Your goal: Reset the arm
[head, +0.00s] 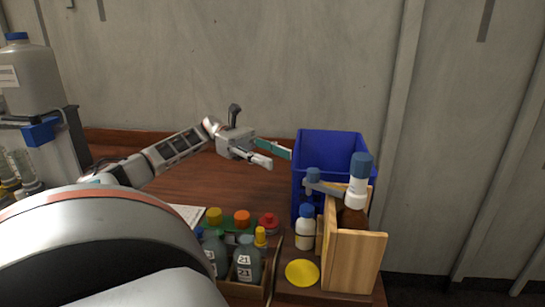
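My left arm comes in from the left and reaches over the back of the wooden table (178,188). My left gripper (278,158) is above the table, just left of the blue bin (330,143). Its two fingers are spread apart, one pale and one with a teal face. I see nothing between them. My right gripper is not in view.
A wooden box (355,262) with a brown bottle and a white, blue-capped bottle (356,190) stands before the bin. A small white bottle (305,230), a yellow disc (302,273) and a crate of grey bottles (246,262) are at the front. The back wall is close.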

